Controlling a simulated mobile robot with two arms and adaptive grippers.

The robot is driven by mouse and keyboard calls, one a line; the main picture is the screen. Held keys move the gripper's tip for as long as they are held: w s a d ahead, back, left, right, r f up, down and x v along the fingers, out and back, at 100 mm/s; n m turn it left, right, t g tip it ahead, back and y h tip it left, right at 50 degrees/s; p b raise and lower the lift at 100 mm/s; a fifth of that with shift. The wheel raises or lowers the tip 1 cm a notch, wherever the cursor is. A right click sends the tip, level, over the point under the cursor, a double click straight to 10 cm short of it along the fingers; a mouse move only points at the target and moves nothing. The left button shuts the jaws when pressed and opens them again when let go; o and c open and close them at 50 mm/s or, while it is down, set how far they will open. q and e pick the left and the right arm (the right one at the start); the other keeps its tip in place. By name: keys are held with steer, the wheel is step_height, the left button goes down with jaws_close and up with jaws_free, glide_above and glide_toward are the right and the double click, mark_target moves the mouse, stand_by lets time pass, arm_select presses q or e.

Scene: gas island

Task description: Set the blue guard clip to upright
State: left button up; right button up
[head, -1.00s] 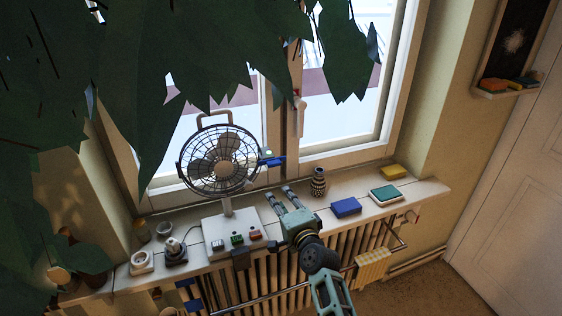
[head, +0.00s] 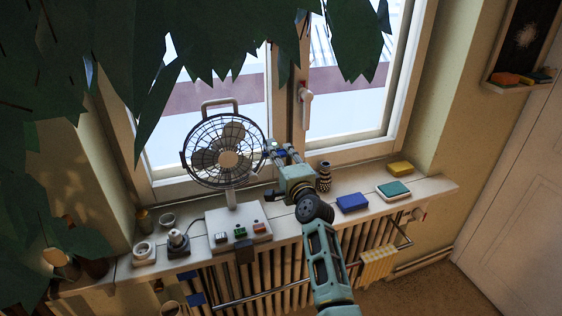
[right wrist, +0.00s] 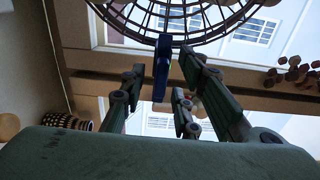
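The blue guard clip (right wrist: 161,75) sits at the rim of the fan's wire guard (right wrist: 190,18) in the right wrist view. In the head view it is mostly hidden by my right gripper (head: 277,149), at the right edge of the fan (head: 226,152). My right gripper is open, with its fingers on both sides of the clip; gaps show between the fingers and the clip in the right wrist view. The clip's exact tilt is hard to tell now. My left gripper is not in view.
The fan's white base (head: 238,226) stands on the windowsill (head: 365,208). A patterned vase (head: 324,177), a blue box (head: 352,202) and a green-topped box (head: 393,190) stand to the right. A plant (head: 70,90) hangs at upper left. A window handle (head: 304,95) is behind.

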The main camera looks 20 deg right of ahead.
jaws_close()
steer(key=shift+n, duration=0.4)
steer(key=n, duration=0.6)
steer(key=shift+n, duration=0.4)
steer(key=n, duration=1)
steer(key=shift+n, duration=0.3)
